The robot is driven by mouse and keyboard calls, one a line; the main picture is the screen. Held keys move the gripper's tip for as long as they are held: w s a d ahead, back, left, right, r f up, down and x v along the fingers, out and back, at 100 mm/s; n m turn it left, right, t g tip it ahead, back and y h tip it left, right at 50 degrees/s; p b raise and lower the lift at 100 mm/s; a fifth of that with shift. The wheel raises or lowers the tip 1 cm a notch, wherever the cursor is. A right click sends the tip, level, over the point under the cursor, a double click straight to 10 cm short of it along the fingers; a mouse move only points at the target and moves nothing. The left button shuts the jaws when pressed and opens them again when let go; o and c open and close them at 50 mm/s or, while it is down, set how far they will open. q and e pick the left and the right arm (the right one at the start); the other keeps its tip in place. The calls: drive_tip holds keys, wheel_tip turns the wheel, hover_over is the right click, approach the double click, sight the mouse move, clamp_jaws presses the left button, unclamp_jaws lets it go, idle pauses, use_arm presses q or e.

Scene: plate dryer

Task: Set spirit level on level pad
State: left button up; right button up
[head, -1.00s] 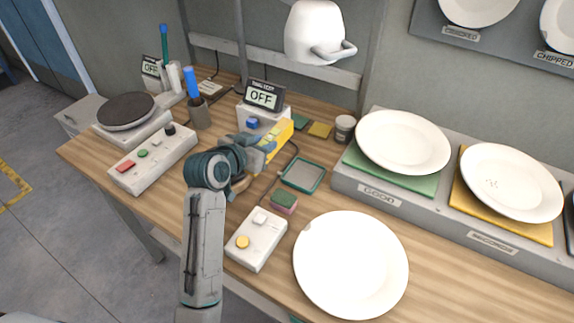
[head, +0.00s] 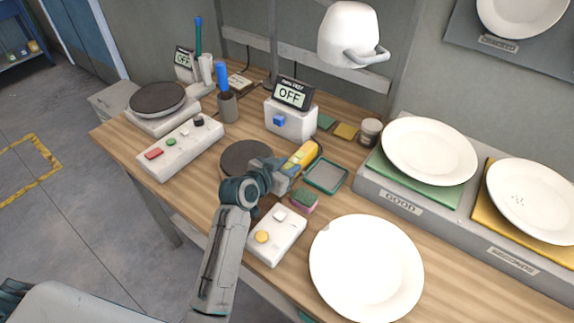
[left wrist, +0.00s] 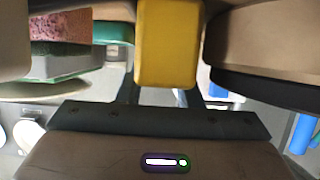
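The yellow spirit level (head: 302,157) is in the jaws of my left gripper (head: 287,170) in the head view, held over the middle of the table. In the left wrist view the level (left wrist: 168,45) shows as a yellow block in the centre, and my gripper appears shut on it. A dark square pad with a teal rim (head: 326,176), which looks like the level pad, lies flat and empty just right of the level. The level's height above the table is hard to tell. My right gripper is not in view.
A dark round disc (head: 243,158) lies behind and left of my gripper. A sponge (head: 305,201), a button box (head: 276,236) and a large white plate (head: 366,268) are in front. A box with an OFF display (head: 290,120) stands behind. Plates on a rack are right.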

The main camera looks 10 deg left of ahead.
use_arm(q)
drive_tip(key=o, duration=0.4)
drive_tip(key=shift+o, duration=0.2)
drive_tip(key=shift+r, duration=0.15)
